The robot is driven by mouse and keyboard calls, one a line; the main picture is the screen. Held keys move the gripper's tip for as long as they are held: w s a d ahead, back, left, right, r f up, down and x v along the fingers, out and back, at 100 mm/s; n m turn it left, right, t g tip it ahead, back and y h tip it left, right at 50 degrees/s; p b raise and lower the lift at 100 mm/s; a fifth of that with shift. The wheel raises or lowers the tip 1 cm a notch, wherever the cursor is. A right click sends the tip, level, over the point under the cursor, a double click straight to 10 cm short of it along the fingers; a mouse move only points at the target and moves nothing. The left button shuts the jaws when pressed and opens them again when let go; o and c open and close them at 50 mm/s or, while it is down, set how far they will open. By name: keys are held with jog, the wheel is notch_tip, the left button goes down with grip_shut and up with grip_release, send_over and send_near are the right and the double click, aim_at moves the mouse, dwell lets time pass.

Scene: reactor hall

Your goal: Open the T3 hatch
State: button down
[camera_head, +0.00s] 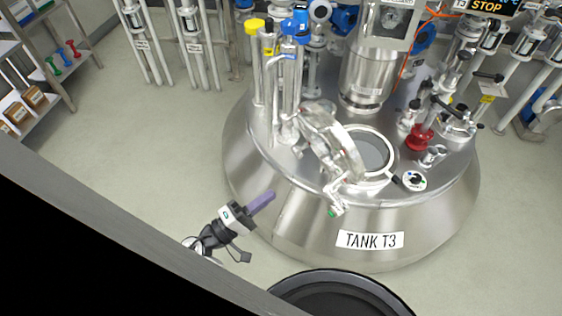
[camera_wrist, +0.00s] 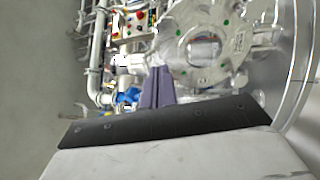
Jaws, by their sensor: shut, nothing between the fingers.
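The T3 tank (camera_head: 300,215) is a wide steel vessel with a "TANK T3" label on its front. Its round hatch lid (camera_head: 347,155) stands raised and tilted on the left side of the hatch opening (camera_head: 375,152), whose ring and grey interior show. A handle with a green tip (camera_head: 335,211) hangs at the lid's lower edge. The lid also shows in the wrist view (camera_wrist: 205,45), with green dots on its frame. My gripper (camera_head: 270,197) has purple fingers, shut and empty, in front of the tank's left side, apart from the lid. The fingers also show in the wrist view (camera_wrist: 157,75).
Steel pipes with yellow and blue caps (camera_head: 255,24) rise left of the hatch. A red valve (camera_head: 419,138) and other fittings stand on its right. A shelf (camera_head: 40,65) is at the far left. The floor (camera_head: 150,135) between is clear.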

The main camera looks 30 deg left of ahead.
jog(key=p+x, duration=0.3)
jog(key=x, duration=1.1)
jog(key=shift+p, duration=0.35)
